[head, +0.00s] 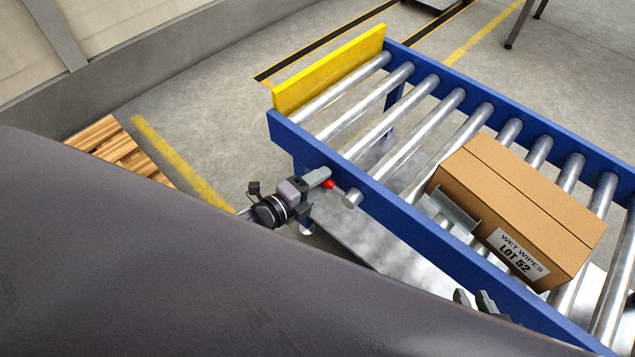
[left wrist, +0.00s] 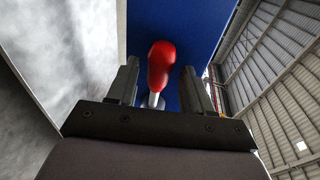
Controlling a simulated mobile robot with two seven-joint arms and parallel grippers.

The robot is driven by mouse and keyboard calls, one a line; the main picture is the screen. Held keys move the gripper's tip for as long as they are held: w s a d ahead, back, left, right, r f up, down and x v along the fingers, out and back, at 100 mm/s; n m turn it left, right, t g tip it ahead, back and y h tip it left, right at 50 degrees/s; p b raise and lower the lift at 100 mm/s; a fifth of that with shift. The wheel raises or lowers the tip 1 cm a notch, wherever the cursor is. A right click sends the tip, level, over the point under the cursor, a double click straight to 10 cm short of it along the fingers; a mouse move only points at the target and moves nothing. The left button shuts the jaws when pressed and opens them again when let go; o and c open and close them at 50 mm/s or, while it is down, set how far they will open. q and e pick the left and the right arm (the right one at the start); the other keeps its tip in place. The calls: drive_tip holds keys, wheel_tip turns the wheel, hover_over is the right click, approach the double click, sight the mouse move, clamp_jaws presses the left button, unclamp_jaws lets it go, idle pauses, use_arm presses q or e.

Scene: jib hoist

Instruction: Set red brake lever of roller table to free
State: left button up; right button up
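The roller table's brake lever has a red grip (head: 328,184) and sits by a metal hub (head: 352,198) on the blue side rail. My left gripper (head: 322,180) is at the red grip. In the left wrist view, the red grip (left wrist: 160,66) stands between the two fingers of my left gripper (left wrist: 162,82), with a gap visible on each side. The gripper is open around it. The lever's lower end is partly hidden behind the gripper body. My right gripper (head: 474,300) shows only its dark fingertips, apart, below the carton; the rest is hidden.
The roller table (head: 420,222) has a yellow end plate (head: 330,72). A carton labelled "WET WIPES LOT 52" (head: 520,205) lies on the rollers, with a grey metal plate (head: 455,210) at its left. A wooden pallet (head: 118,150) lies at left. The floor between is clear.

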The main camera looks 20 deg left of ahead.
use_arm(q)
drive_tip(key=p+v, duration=0.2)
drive_tip(key=v, duration=0.5)
use_arm(e)
drive_tip(key=shift+s+d+f+h, duration=0.3)
drive_tip(key=shift+s+d, duration=0.05)
drive_tip(key=shift+d, duration=0.35)
